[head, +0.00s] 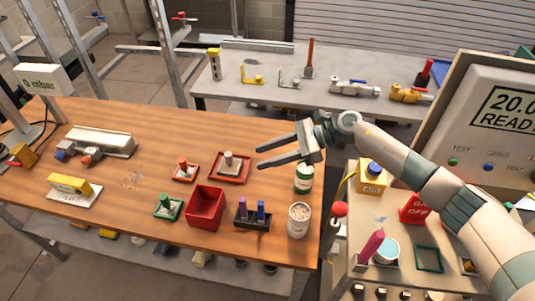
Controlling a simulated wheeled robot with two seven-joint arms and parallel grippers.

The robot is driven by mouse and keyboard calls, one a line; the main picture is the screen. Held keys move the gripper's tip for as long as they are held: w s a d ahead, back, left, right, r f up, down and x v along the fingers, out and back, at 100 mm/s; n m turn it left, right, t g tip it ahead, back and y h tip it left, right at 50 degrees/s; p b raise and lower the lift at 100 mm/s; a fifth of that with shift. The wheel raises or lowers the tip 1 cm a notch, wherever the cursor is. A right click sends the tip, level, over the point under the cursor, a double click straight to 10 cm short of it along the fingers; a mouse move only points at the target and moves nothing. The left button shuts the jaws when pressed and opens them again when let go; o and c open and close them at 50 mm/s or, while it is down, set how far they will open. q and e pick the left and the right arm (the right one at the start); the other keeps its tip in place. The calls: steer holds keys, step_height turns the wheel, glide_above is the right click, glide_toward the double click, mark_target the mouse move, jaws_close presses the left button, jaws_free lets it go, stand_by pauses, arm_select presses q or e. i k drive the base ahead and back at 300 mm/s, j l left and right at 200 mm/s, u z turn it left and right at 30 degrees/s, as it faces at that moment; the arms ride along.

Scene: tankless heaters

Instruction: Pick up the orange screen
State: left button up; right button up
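My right gripper (260,157) reaches in from the right above the table. Its two fingers are apart, point left and hold nothing. It is to the right of the orange screen, near a larger red-rimmed tray (219,180) with a grey cylinder (228,159). My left gripper is not in view.
A red bin (205,208), a green tray (167,214) with a green piece and a dark holder (252,220) with purple and blue pieces stand nearer. A green-white can (304,179) and an open tub (299,220) stand right. The table's left middle is mostly clear.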

mark_target(183, 166)
steer(key=k, duration=1.1)
